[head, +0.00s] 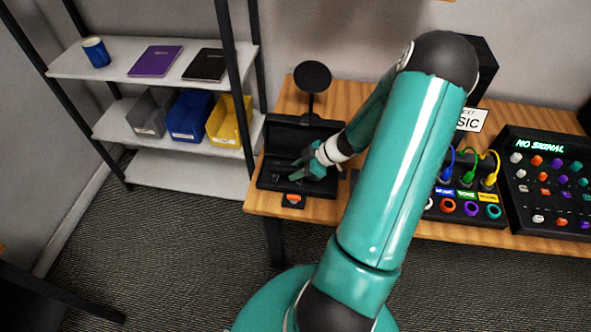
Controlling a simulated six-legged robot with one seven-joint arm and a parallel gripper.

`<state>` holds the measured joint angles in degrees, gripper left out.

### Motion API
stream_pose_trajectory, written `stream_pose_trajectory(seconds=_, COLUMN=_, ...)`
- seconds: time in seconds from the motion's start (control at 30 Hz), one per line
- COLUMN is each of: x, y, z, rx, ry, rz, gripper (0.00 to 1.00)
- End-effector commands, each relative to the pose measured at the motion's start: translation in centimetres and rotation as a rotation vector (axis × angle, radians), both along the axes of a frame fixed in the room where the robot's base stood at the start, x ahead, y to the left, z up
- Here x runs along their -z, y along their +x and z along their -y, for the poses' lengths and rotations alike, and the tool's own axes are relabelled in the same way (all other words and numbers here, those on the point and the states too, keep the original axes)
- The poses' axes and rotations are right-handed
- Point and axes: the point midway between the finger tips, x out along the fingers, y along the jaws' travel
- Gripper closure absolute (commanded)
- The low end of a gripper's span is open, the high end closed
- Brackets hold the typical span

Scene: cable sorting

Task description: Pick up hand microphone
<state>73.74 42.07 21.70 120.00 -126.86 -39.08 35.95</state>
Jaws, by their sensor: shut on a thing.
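My gripper (301,170) is reaching down into an open black case (265,180) at the left end of the wooden table. Its fingers are shut on a small dark thing low in the case, taken to be the hand microphone. The microphone is dark against the black case and mostly covered by the fingers, so its outline and its exact contact with the case cannot be made out.
A round black disc on a stand (312,76) rises behind the case. A small orange-marked block (292,200) sits at the table's front edge. Right are a cable box (467,208) and a knobbed panel (550,180). Shelves with bins (188,117) stand left.

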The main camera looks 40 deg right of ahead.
Motion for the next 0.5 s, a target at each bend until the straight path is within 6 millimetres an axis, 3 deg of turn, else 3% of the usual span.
stream_pose_trajectory(seconds=0.17, x=-1.2, y=0.1, z=-0.1, rx=-0.003, ry=-0.003, rz=0.001, gripper=1.0)
stream_pose_trajectory(seconds=0.3, x=-3.2, y=0.2, z=-0.1, rx=-0.004, ry=-0.005, rz=0.002, gripper=1.0)
stream_pose_trajectory(seconds=0.5, x=-6.7, y=-2.6, z=-1.4, rx=-0.001, ry=-0.005, rz=0.0, gripper=1.0)
